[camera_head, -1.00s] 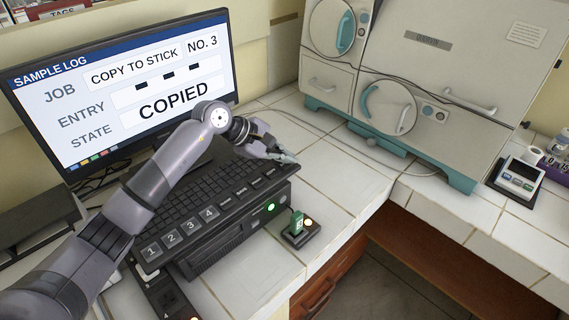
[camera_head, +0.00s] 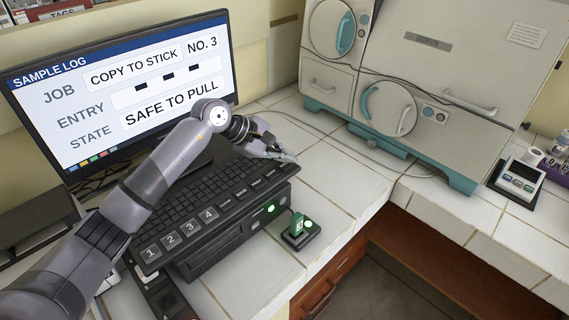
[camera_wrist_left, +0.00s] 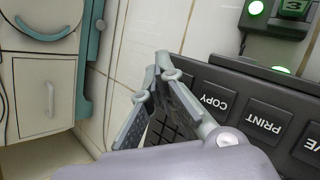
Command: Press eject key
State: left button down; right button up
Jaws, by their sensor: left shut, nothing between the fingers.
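My left gripper (camera_head: 283,157) is shut and empty, its fingertips low over the far right end of the black keyboard (camera_head: 222,187). In the left wrist view the gripper (camera_wrist_left: 160,68) lies across the keyboard's end, beside the COPY key (camera_wrist_left: 215,101). The PRINT key (camera_wrist_left: 263,125) is next to COPY and clear. No key marked EJECT is readable; the fingers cover part of the key row's end, and I cannot tell whether they touch a key. The monitor (camera_head: 130,90) reads COPY TO STICK, NO. 3 and SAFE TO PULL. My right gripper is out of view.
A green stick (camera_head: 298,224) stands in a small black dock (camera_head: 304,238) with a green light. The dark computer case (camera_head: 235,238) lies under the keyboard. A large beige incubator (camera_head: 425,75) stands at the back right. The tiled counter between them is mostly free.

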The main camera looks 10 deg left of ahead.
aim_at(285, 167)
pick_arm(q)
jog(key=shift+r, duration=0.25)
jog(key=shift+r+p, duration=0.9)
jog(key=shift+r, duration=1.6)
